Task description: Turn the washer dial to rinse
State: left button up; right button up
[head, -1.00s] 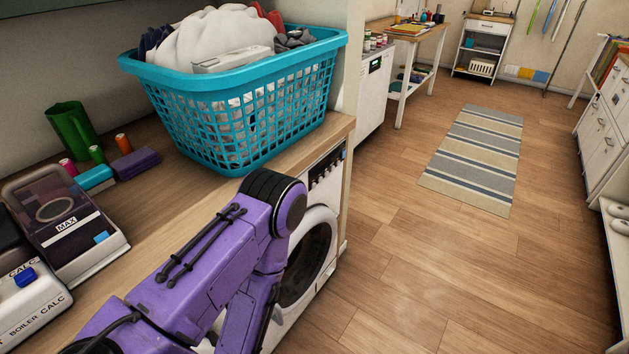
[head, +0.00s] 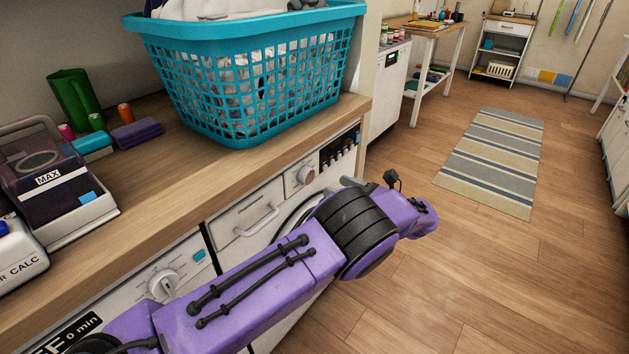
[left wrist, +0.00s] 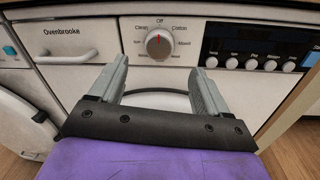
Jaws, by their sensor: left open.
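The washer dial (left wrist: 158,43) is a round grey knob in the left wrist view, on a white front panel. Its red mark points up at the "Off" label, with "Clean" and "Cotton" on either side; the lower labels are too small to read surely. In the head view the dial (head: 304,175) shows below the counter edge, beyond my purple left arm. My left gripper (left wrist: 157,68) is open and empty, its fingers pointing at the panel on either side of and below the dial, apart from it. My right gripper is not seen.
A button row (left wrist: 250,63) lies right of the dial, and a drawer handle (left wrist: 66,58) left. A second machine with its own knob (head: 163,283) stands nearer. A teal laundry basket (head: 250,85) sits on the counter (head: 180,205) above. Floor to the right is clear.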

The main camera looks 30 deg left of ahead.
aim_at(311, 176)
pick_arm(q)
jog(key=a+p, duration=0.1)
jog(key=a, duration=0.7)
jog(key=shift+a, duration=0.35)
jog(key=c, duration=1)
